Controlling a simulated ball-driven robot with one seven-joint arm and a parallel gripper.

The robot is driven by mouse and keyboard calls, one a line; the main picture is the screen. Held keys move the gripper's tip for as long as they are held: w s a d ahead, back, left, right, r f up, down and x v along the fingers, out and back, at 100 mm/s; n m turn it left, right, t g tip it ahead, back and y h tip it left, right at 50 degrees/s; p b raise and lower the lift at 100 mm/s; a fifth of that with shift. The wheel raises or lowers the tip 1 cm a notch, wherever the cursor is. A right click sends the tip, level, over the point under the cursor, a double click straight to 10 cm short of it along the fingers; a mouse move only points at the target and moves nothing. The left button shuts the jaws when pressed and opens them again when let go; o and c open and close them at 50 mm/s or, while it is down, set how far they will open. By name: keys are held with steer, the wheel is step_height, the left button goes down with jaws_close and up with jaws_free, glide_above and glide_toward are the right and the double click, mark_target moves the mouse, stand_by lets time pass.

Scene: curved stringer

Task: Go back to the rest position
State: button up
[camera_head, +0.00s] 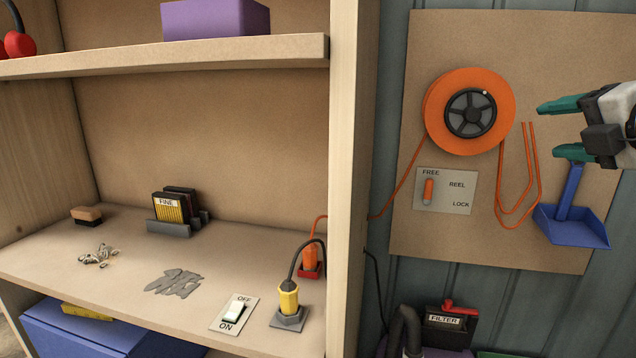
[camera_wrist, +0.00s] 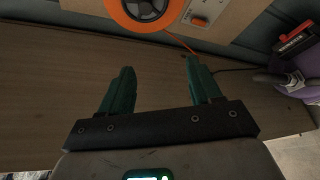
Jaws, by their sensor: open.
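My gripper (camera_head: 556,128) is at the right edge of the head view, in front of the board with the reel. Its two green fingers are apart with nothing between them. In the wrist view my gripper (camera_wrist: 158,85) also shows both fingers spread and empty, with wood panelling behind them. The orange cable reel (camera_head: 470,112) hangs on the board to the left of my gripper. It also shows at the top of the wrist view (camera_wrist: 146,10).
A blue dustpan (camera_head: 572,224) hangs just below my gripper. The reel switch (camera_head: 429,191) points toward FREE. A wooden upright (camera_head: 352,180) divides the board from the shelf.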

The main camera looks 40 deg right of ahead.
steer(key=w+a+f+m+g+y+p, duration=0.15)
steer(key=w+a+f+m, duration=0.3)
steer(key=f, duration=0.55)
steer(key=w+a+f+m+g+y, duration=0.1)
steer(key=w+a+f+m+y, duration=0.25)
steer(key=a+f, duration=0.45)
steer(key=w+a+f+m+g+y+p, duration=0.1)
steer(key=w+a+f+m+y, duration=0.2)
steer(key=f, duration=0.9)
steer(key=s+a+f+m+g+p, duration=0.1)
steer(key=s+a+f+m+g, duration=0.2)
steer(key=a+f, duration=0.4)
steer(key=s+a+f+m+g+p, duration=0.1)
steer(key=s+a+f+m+g, duration=0.1)
steer(key=s+a+f, duration=0.5)
steer(key=s+f+m+g, duration=0.2)
steer(key=s+f+g, duration=0.2)
steer(key=s+f, duration=0.5)
steer(key=shift+s+f+h, duration=0.3)
steer(key=shift+s+h, duration=0.1)
steer(key=shift+s, duration=0.45)
steer(key=shift+w, duration=0.1)
